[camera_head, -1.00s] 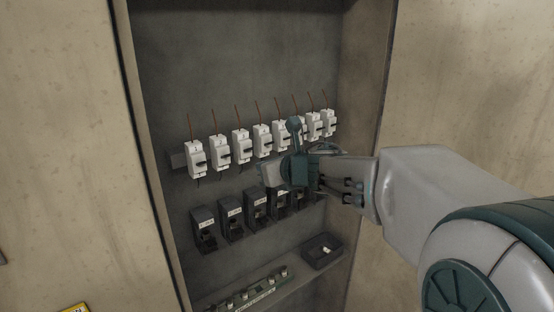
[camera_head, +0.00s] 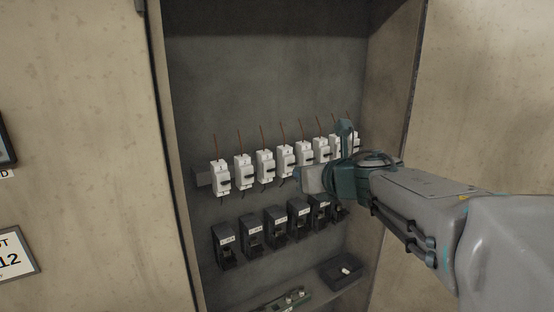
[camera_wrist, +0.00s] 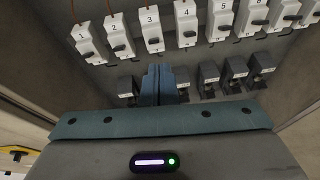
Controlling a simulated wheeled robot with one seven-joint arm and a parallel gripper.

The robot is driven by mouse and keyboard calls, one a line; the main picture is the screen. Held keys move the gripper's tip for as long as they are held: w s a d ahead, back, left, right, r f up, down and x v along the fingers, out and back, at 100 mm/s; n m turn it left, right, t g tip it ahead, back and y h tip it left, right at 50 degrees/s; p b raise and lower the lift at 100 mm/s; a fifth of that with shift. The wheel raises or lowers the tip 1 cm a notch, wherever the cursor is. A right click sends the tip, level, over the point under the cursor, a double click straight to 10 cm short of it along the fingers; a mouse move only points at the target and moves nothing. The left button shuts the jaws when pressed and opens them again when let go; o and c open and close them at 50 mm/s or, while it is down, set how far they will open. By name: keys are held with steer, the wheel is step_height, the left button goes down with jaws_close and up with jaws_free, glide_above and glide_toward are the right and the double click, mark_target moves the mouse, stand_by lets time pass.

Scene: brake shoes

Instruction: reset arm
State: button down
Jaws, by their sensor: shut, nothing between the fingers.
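My gripper (camera_wrist: 157,82) is shut and empty in the wrist view, its teal fingers pressed together. In the head view my gripper (camera_head: 347,130) is in front of the right part of the white breaker row, and my arm reaches in from the right. The white breakers (camera_head: 265,166) hang in a row on the cabinet's back wall, each with a brown wire above. They show numbered in the wrist view (camera_wrist: 153,31). Below them is a row of black breakers (camera_head: 275,226); my fingers cover part of that row in the wrist view.
The cabinet (camera_head: 265,75) has side walls on the left and right. A shelf at its bottom holds a small black tray (camera_head: 340,274) with a white piece, and a green strip (camera_head: 285,302) with small parts. A sign (camera_head: 14,252) is on the left wall.

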steer(key=s+d+f+m+h, duration=0.25)
steer(key=d+m+h, duration=0.3)
steer(key=m, duration=0.65)
steer(key=s+d+f+m+h, duration=0.2)
steer(key=s+d+m+h, duration=0.3)
steer(key=m, duration=0.7)
steer(key=s+a+f+m+g+y, duration=0.2)
steer(key=s+f+m+g, duration=0.2)
steer(key=s+f+m, duration=0.2)
steer(key=s+a+f+m+g+y, duration=0.2)
steer(key=s+f+m+g, duration=0.3)
steer(key=s+m, duration=0.5)
step_height(320, 180, down, 2)
steer(key=shift+a+f, duration=0.2)
steer(key=shift+a, duration=0.05)
